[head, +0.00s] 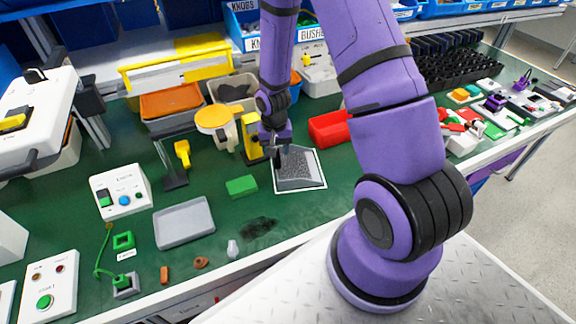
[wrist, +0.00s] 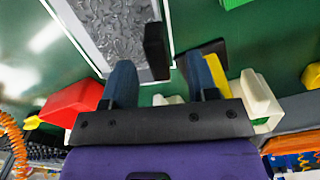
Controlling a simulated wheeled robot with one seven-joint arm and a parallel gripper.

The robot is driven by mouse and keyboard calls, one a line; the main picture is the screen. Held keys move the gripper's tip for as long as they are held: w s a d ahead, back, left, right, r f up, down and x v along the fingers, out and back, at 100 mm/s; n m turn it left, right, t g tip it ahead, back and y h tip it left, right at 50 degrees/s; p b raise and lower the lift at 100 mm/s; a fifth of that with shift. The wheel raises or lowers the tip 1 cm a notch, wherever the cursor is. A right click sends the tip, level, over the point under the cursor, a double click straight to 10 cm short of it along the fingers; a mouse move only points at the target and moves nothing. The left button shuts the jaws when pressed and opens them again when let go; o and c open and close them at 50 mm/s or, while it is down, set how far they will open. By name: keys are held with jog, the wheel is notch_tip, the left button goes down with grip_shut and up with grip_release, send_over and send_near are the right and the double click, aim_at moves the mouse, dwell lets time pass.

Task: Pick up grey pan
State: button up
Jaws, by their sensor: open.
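The grey pan (head: 295,170) appears to be the speckled grey, sloped piece on a white-edged square on the green bench. In the wrist view, a speckled grey surface with a pale frame (wrist: 112,32) fills the upper left. My gripper (head: 277,152) is low at the pan's upper left edge and hides part of it. In the wrist view my gripper (wrist: 159,66) has its two blue fingers apart. A dark upright block (wrist: 157,50) shows between the fingers; I cannot tell whether they touch it or whether it is the pan's handle.
A plain grey tray (head: 184,222) lies left, with a green block (head: 241,186) between. A yellow upright piece (head: 250,138) stands close to my gripper's left. A red bin (head: 329,128) is behind right. The bench is clear just in front of the pan.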

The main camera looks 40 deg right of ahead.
aim_at(277, 157)
jog(key=f, duration=0.3)
jog(key=shift+w+d+f, duration=0.3)
jog(key=shift+d+f, duration=0.1)
jog(key=shift+f, duration=0.7)
grip_shut()
jog(key=shift+r, duration=0.15)
